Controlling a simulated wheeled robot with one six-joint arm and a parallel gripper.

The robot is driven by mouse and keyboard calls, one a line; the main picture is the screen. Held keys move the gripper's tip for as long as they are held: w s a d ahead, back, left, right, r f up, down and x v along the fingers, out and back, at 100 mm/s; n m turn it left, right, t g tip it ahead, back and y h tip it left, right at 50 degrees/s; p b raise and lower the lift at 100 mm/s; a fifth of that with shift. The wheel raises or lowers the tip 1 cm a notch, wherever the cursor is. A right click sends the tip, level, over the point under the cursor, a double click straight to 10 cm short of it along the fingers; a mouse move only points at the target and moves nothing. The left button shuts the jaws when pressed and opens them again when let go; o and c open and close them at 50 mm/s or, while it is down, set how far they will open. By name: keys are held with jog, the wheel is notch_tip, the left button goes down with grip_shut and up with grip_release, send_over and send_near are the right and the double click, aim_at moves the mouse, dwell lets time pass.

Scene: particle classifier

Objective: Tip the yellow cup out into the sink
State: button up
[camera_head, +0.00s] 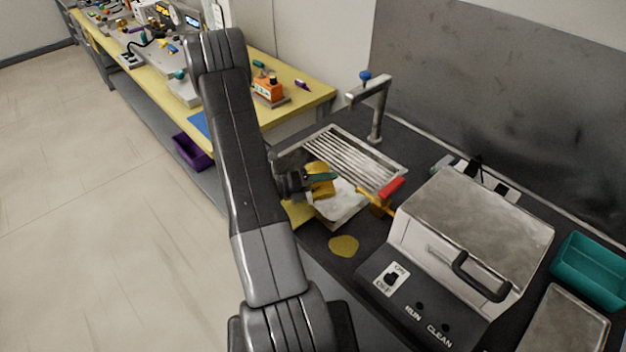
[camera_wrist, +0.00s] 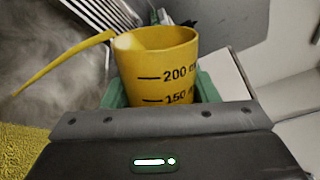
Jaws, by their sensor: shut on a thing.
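The yellow cup (camera_head: 319,188) is held in my gripper (camera_head: 318,177), in front of the sink in the head view. In the wrist view the cup (camera_wrist: 160,78) shows its open rim, a handle at the left and black volume marks. The green fingers of my gripper (camera_wrist: 160,100) are shut on it, one at each side. The cup's contents cannot be made out. The sink (camera_head: 290,157) lies behind and beside the cup, with a ribbed metal rack (camera_head: 350,152) over it and a tap (camera_head: 377,112) at its back.
A metal-lidded machine (camera_head: 475,225) stands right of the sink. A red-ended yellow object (camera_head: 388,190) lies near the sink's right edge. A yellow round patch (camera_head: 343,245) lies on the dark counter. A yellow bench (camera_head: 300,101) with tools runs behind my arm. A teal bin (camera_head: 590,270) is far right.

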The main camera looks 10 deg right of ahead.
aim_at(320, 169)
jog(key=shift+f+n+p, duration=0.25)
jog(key=shift+n+p, duration=0.4)
jog(key=shift+n, duration=0.05)
dwell(0.5)
jog(key=shift+w+f+n+g+p, duration=0.3)
jog(key=shift+w+f+n+p, duration=0.05)
jog(key=shift+w+n+p, duration=0.4)
dwell(0.7)
jog(key=shift+w+a+r+n+g+p, duration=0.15)
jog(key=shift+w+r+n+p, duration=0.15)
jog(key=shift+n+p, duration=0.55)
jog(key=shift+w+d+r+n+g+p, duration=0.15)
jog(key=shift+r+n+p, duration=0.35)
jog(key=shift+p, duration=0.55)
dwell(0.8)
jog(key=shift+w+a+r+n+g+p, duration=0.15)
jog(key=shift+w+r+n+p, duration=0.15)
jog(key=shift+n+p, duration=0.45)
jog(key=shift+w+r+n+g+p, duration=0.15)
jog(key=shift+w+n+p, duration=0.15)
jog(key=shift+n+p, duration=0.45)
dwell(1.1)
